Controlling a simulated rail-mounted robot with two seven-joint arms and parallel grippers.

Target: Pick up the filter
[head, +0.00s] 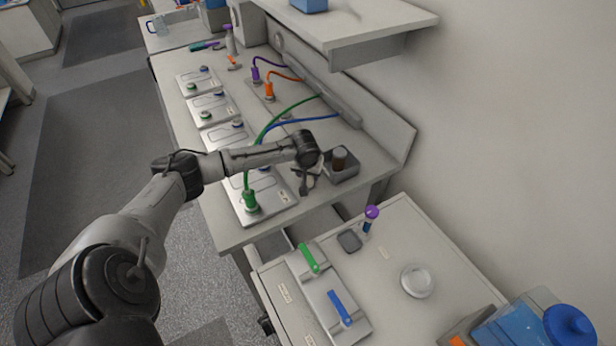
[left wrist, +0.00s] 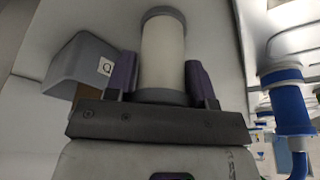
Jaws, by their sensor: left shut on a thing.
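The filter (left wrist: 163,55) is a pale cylinder with grey end caps in the left wrist view. My left gripper (left wrist: 162,82) is shut on it, with one purple-lined finger on each side. In the head view my left gripper (head: 307,183) is at the bench's near right end, just left of an open grey box (head: 347,176). I cannot make out the filter clearly there, as the wrist and fingers cover that spot. My right gripper is in neither view.
A dark brown cylinder (head: 339,157) stands in the grey box. Silver plates (head: 243,212) with green (head: 250,200) and other coloured cable plugs line the bench. A lower cabinet top (head: 385,255) holds green and blue handles, a purple-capped tube (head: 370,218) and a round dish (head: 417,281).

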